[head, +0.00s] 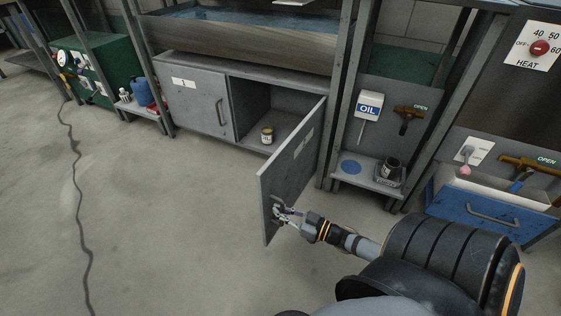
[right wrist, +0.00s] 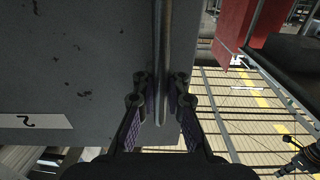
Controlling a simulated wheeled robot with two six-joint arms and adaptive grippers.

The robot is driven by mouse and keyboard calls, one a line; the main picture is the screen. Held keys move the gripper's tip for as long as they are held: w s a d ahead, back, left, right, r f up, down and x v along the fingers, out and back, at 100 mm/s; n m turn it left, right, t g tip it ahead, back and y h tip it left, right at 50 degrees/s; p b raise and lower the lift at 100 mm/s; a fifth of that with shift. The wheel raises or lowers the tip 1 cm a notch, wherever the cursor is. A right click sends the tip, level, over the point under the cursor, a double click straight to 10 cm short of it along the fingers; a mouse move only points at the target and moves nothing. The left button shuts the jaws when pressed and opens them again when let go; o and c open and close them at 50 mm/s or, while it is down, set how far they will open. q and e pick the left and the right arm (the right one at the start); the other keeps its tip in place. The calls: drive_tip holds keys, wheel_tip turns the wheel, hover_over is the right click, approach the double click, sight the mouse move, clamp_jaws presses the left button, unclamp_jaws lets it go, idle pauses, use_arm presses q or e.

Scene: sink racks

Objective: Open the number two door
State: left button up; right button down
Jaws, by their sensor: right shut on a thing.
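The number two door (head: 285,170) is a grey panel swung wide open out of the cabinet, hinged at its right side. Its label reads 2 in the right wrist view (right wrist: 35,121). My right gripper (head: 279,210) is at the door's free edge. In the right wrist view its fingers (right wrist: 161,88) are closed around the vertical metal bar handle (right wrist: 163,40). In the head view the handle is hard to make out behind the fingers. My left gripper is not in view.
The closed number one door (head: 197,108) stands left of the open compartment, where a small can (head: 267,135) sits. A shelf (head: 368,179) with a blue disc and a cup is to the right. A blue drawer (head: 485,208) is farther right.

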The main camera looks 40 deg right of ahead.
drive_tip(key=shift+s, duration=0.1)
idle(0.3)
drive_tip(key=c, duration=1.7)
unclamp_jaws()
drive_tip(key=shift+o, duration=0.2)
drive_tip(key=v, duration=1.2)
